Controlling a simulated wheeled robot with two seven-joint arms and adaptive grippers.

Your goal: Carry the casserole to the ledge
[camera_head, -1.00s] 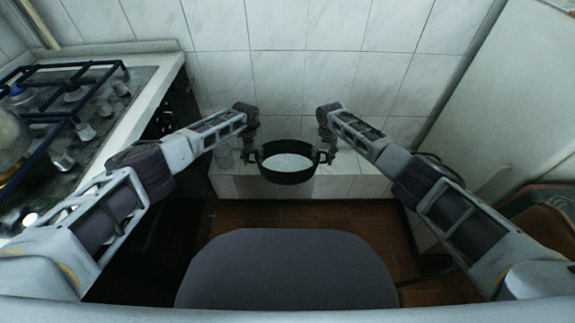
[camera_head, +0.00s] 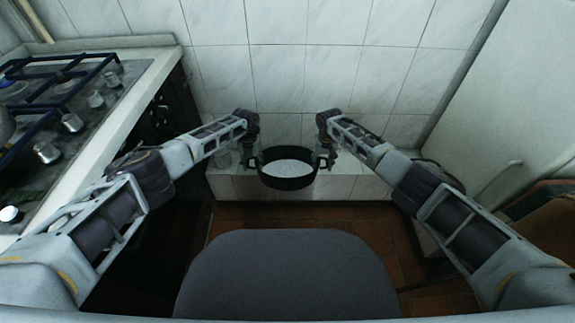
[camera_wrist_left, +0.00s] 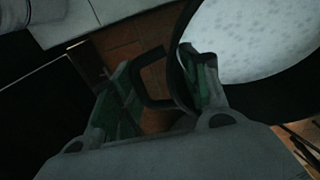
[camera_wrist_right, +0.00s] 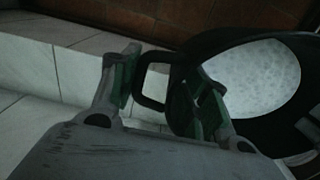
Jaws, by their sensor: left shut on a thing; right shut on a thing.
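The casserole (camera_head: 288,183) is a dark round pot with a white speckled inside and a loop handle on each side. It looks level, between my two grippers. My left gripper (camera_head: 257,160) is shut on its left handle, which shows between the fingers in the left wrist view (camera_wrist_left: 146,78). My right gripper (camera_head: 325,160) is shut on the right handle, seen in the right wrist view (camera_wrist_right: 146,84). The ledge (camera_head: 345,187) is white tile along the back wall. The casserole overlaps it in the head view; I cannot tell whether they touch.
A stove (camera_head: 60,110) with dark grates and metal knobs is at the left. A white panel (camera_head: 490,110) slants at the right. The ledge right of the casserole looks bare.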

